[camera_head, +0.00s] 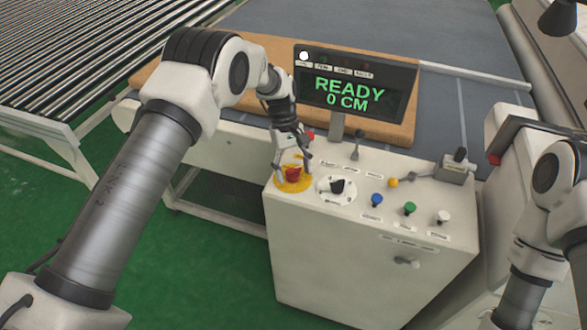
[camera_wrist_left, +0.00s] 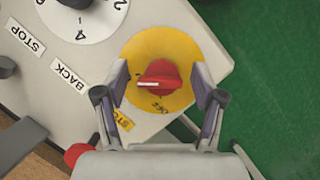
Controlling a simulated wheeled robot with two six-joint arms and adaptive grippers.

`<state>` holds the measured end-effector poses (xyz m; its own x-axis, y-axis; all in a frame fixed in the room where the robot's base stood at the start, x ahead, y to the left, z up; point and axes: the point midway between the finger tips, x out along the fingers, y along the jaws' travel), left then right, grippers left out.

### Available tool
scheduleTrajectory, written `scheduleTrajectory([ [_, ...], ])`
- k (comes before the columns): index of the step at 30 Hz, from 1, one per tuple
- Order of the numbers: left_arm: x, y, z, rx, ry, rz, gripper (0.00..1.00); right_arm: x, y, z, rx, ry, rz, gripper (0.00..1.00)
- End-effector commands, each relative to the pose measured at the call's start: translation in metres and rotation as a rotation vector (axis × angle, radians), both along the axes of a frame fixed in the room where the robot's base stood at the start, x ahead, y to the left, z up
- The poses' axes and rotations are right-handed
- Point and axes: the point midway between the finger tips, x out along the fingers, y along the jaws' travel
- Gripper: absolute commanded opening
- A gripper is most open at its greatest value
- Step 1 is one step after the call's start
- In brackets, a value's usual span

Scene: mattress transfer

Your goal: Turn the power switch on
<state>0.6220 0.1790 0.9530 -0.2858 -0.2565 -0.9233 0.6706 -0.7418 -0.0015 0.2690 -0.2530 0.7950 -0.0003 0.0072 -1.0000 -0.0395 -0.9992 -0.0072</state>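The power switch is a red rotary knob (camera_head: 292,174) on a round yellow plate (camera_head: 306,182) at the left end of the control box top. In the left wrist view the knob (camera_wrist_left: 158,78) sits mid-plate with a white pointer line to the left. Lettering that looks like OFF is on the yellow plate (camera_wrist_left: 140,55) below the knob. My left gripper (camera_head: 292,162) points down over it. In the wrist view its two fingers (camera_wrist_left: 160,92) are open, one on each side of the knob, with visible gaps. My right gripper is not in view; only its arm shows at right.
The white control box (camera_head: 365,260) carries a black dial (camera_head: 338,187), blue (camera_head: 376,199), green (camera_head: 410,208) and white (camera_head: 443,216) buttons, and a small lever (camera_head: 357,145). A display (camera_head: 354,83) reads READY 0 CM.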

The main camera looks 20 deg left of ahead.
Motion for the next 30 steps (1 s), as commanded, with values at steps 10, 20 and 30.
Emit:
scheduleTrajectory([
  [10, 0.009, 0.007, 0.024, 0.000, -0.005, 0.002, 0.69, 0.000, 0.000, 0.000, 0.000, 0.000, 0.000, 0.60],
  [20, 0.031, 0.027, 0.097, 0.001, -0.003, 0.001, 0.69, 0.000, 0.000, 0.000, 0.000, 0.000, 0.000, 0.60],
  [30, 0.035, 0.031, 0.111, 0.000, 0.000, 0.000, 0.69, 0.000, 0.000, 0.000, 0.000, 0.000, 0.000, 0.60],
])
